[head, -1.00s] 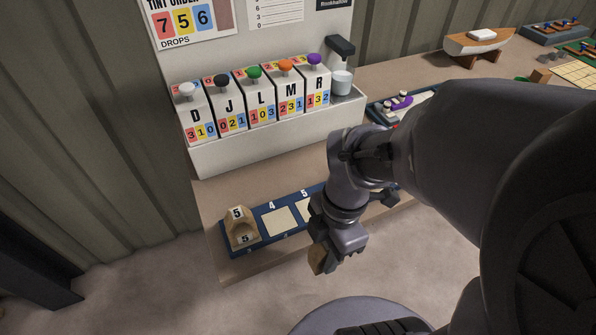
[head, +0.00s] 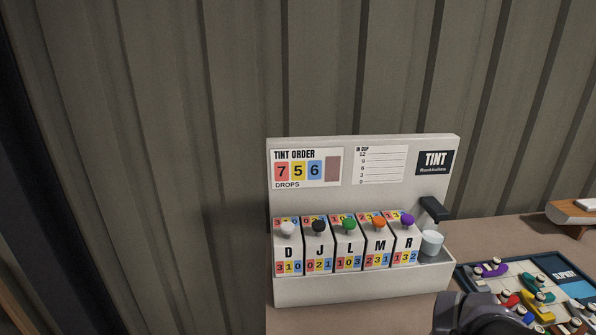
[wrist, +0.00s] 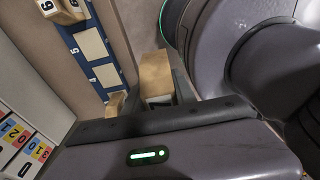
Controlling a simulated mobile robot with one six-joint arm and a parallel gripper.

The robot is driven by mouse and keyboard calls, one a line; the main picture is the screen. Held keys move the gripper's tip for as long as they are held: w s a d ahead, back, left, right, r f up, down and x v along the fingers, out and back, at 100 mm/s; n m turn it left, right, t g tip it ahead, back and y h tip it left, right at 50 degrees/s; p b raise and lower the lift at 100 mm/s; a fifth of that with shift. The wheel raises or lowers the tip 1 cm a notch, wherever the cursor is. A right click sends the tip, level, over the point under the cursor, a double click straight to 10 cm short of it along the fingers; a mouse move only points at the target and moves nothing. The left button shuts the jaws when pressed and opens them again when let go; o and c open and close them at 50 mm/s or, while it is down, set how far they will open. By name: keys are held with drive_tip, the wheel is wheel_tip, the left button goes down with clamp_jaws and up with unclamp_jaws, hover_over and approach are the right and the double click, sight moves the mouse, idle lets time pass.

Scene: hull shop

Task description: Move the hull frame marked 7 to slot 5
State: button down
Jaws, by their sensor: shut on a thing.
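My gripper (wrist: 160,88) shows in the wrist view, shut on a tan wooden hull frame (wrist: 154,70). The held frame is clear of the rack, to its right in the picture; its number is not readable. The blue slot rack (wrist: 101,54) runs along the left of the wrist view. Two pale slot pads, the upper pad (wrist: 91,44) and the lower pad (wrist: 107,75), are bare; the small labels beside them look like 5 and 4. Another tan frame (wrist: 116,102) is partly hidden behind my gripper. A numbered frame (wrist: 62,10) stands at the top left. The head view does not show the rack.
The tint station (head: 350,290) with several numbered dispensers stands on the bench in the head view. A cup (head: 431,243) sits at its right end.

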wheel_tip(320, 180, down, 7)
drive_tip(key=d+b, duration=0.1)
drive_tip(key=b, duration=0.6)
drive_tip(key=w+d+p, duration=0.1)
drive_tip(key=w+p, duration=0.1)
drive_tip(key=w, duration=0.3)
drive_tip(key=w+d+f+p, duration=0.1)
drive_tip(key=w+p, duration=0.1)
drive_tip(key=w, duration=0.3)
drive_tip(key=w+d+f+p, duration=0.1)
drive_tip(key=w+p, duration=0.2)
drive_tip(key=w, duration=0.2)
drive_tip(key=shift+w+d, duration=0.2)
drive_tip(key=shift+d, duration=0.15)
wheel_tip(320, 180, down, 4)
drive_tip(key=shift+w+r+b, duration=0.1)
drive_tip(key=shift+r+b, duration=0.15)
drive_tip(key=shift+b, duration=1)
drive_tip(key=shift+r, duration=0.2)
drive_tip(key=c, duration=1.5)
unclamp_jaws()
drive_tip(key=shift+f, duration=0.2)
drive_tip(key=o, duration=0.5)
drive_tip(key=shift+r, duration=0.15)
